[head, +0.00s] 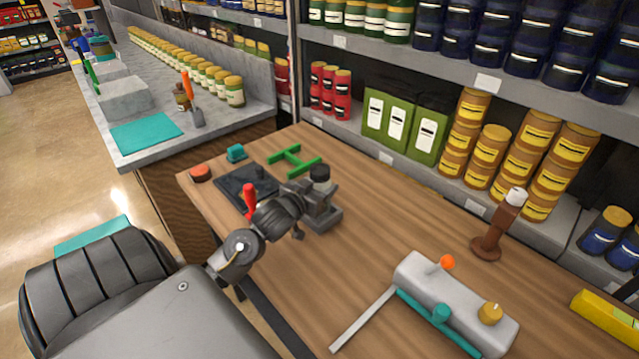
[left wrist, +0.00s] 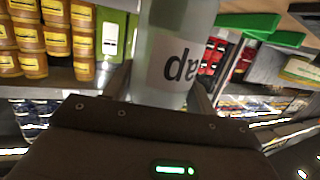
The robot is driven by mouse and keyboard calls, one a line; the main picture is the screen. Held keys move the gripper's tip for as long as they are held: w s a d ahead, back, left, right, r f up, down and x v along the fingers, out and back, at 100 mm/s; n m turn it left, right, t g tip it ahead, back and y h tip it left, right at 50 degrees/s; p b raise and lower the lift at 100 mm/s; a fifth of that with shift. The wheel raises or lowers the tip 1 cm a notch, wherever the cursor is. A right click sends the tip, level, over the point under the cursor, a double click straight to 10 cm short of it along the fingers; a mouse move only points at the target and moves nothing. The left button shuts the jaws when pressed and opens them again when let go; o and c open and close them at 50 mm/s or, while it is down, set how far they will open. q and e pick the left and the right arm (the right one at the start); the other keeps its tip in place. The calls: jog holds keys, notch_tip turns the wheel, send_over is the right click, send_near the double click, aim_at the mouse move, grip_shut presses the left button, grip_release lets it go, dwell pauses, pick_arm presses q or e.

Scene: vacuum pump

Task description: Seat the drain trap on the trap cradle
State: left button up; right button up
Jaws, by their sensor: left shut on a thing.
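My left gripper (head: 322,207) is shut on the drain trap (head: 320,174), a small jar with a dark top, above the wooden table. In the left wrist view the drain trap (left wrist: 178,50) is a pale, translucent cylinder between the fingers. Its white label shows part of an upside-down word. A green H-shaped frame (head: 294,161) lies on the table just beyond the gripper, apart from the trap. It may be the trap cradle, but I cannot tell for sure. A green bar (left wrist: 250,22) shows at the upper right of the wrist view. My right gripper is not in view.
A black plate (head: 236,190) lies left of the gripper, near a teal block (head: 236,153) and a red button (head: 201,173). A grey pump body (head: 455,305) and a brown stand (head: 487,245) are at the right. Loaded shelves back the table. The middle of the table is clear.

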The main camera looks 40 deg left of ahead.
pick_arm(q)
jog(key=shift+f, duration=0.2)
dwell(0.5)
jog(key=shift+f+b, duration=0.3)
jog(key=shift+f, duration=0.05)
jog(key=shift+f, duration=0.45)
jog(key=shift+f, duration=0.55)
jog(key=shift+f, duration=0.2)
dwell(1.1)
jog(key=o, duration=1.2)
jog(key=shift+r, duration=0.1)
